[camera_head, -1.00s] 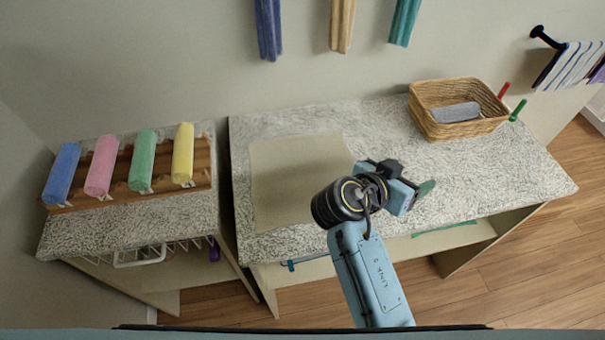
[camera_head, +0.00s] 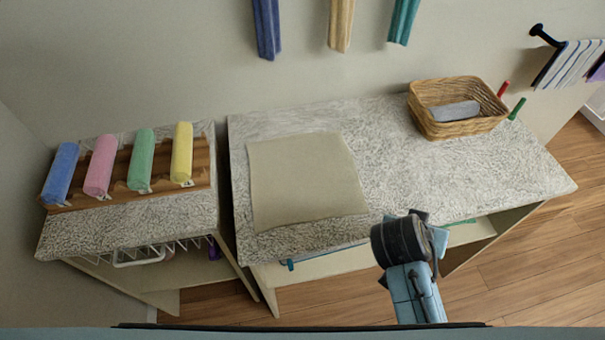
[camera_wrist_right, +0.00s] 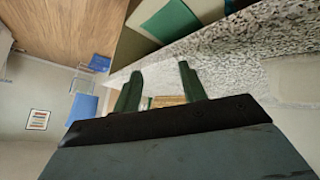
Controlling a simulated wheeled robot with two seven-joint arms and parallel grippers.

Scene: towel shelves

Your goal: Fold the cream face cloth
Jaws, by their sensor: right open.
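The cream face cloth (camera_head: 303,183) lies spread flat and unfolded on the left part of the speckled countertop (camera_head: 440,175). It reaches close to the front edge. A beige patch at the right of the right wrist view looks like part of the cloth (camera_wrist_right: 298,80). My right gripper (camera_wrist_right: 159,84) is open, its two green fingers apart with nothing between them. In the head view my right arm stands at the counter's front edge, right of the cloth and apart from it, and its wrist hides the fingers. My left gripper is not in view.
A wicker basket (camera_head: 458,128) holding a grey-blue rolled towel (camera_head: 455,111) stands at the back right. Blue, pink, green and yellow rolls lie on a wooden rack (camera_head: 125,190) on the left unit. The counter between cloth and basket is clear.

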